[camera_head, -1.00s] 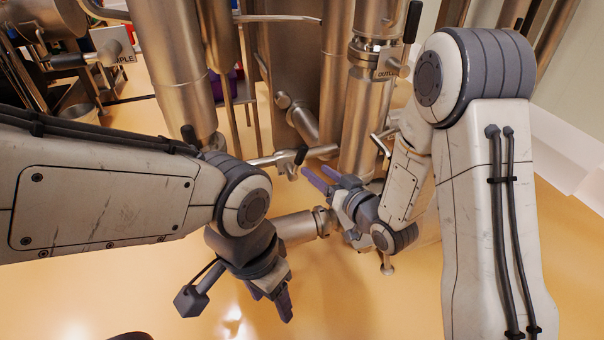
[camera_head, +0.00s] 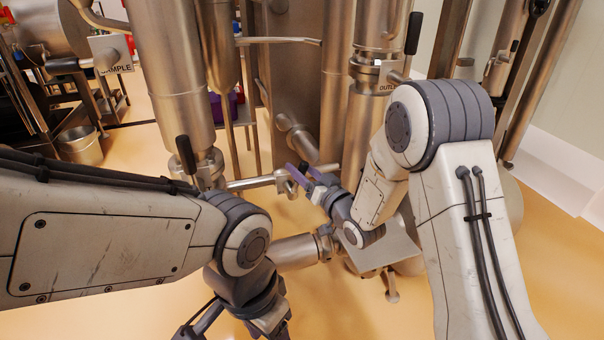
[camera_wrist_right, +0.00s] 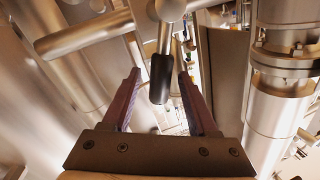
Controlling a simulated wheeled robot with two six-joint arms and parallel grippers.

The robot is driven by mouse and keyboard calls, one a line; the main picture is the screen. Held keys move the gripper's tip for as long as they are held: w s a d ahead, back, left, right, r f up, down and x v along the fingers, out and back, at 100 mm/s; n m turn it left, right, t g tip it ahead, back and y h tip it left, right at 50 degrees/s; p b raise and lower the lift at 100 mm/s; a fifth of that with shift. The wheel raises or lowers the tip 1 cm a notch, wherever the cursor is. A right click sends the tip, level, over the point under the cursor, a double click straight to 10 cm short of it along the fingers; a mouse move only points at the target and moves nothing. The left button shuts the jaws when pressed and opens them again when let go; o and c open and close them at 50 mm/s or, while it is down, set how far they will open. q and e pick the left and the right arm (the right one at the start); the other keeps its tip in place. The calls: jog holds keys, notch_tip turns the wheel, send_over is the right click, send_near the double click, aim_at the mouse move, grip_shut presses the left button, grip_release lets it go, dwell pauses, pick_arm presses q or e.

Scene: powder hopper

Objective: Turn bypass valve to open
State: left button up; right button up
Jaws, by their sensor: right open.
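A steel valve on a horizontal pipe (camera_head: 256,182) is at my right gripper (camera_head: 298,170) in the head view; I see no legible bypass label on it. In the right wrist view its steel lever (camera_wrist_right: 165,38) ends in a black grip (camera_wrist_right: 161,80). The grip appears between the spread purple fingers of the right gripper (camera_wrist_right: 160,76), with gaps on both sides. In the head view the fingers largely hide the handle. My left gripper (camera_head: 270,328) is low in the head view, away from the valve, its fingertips cut off by the bottom edge.
A large steel column (camera_head: 170,75) and the outlet pipe with its OUTLET sign (camera_head: 388,78) stand around the valve. Another black handle (camera_head: 186,155) is to the left. A SAMPLE sign (camera_head: 112,56) and bucket (camera_head: 80,146) are farther left. Yellow floor (camera_head: 340,305) lies below.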

grip_shut()
dwell(1.5)
